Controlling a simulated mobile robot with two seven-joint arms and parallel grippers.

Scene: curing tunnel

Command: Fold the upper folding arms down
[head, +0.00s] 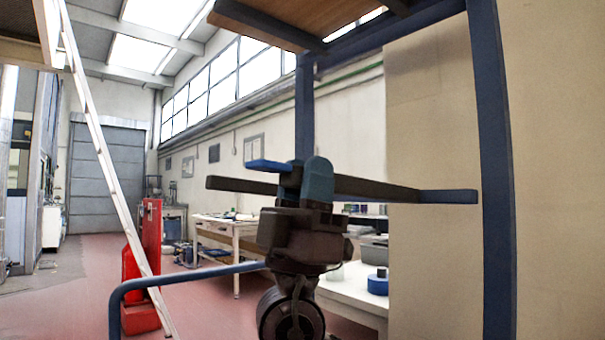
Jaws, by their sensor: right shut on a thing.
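My right gripper (304,175) stands upright in the middle of the head view, its fingers pointing up. It is shut on a dark bar that looks like a folding arm (375,189). The bar runs roughly level, out to both sides of the fingers, and its middle is hidden behind them. A bluish-grey end piece (450,196) shows at its right. A short bright blue piece (265,164) sticks out to the left at the fingertips; I cannot tell what it joins. My left gripper is not in view.
A blue frame post (491,170) stands at right, another post (304,110) behind, with a wooden shelf (275,17) overhead. A bent blue rail (190,275) crosses low left. A ladder (105,150), red equipment (150,240) and workbenches (228,229) stand beyond. Open red floor lies left.

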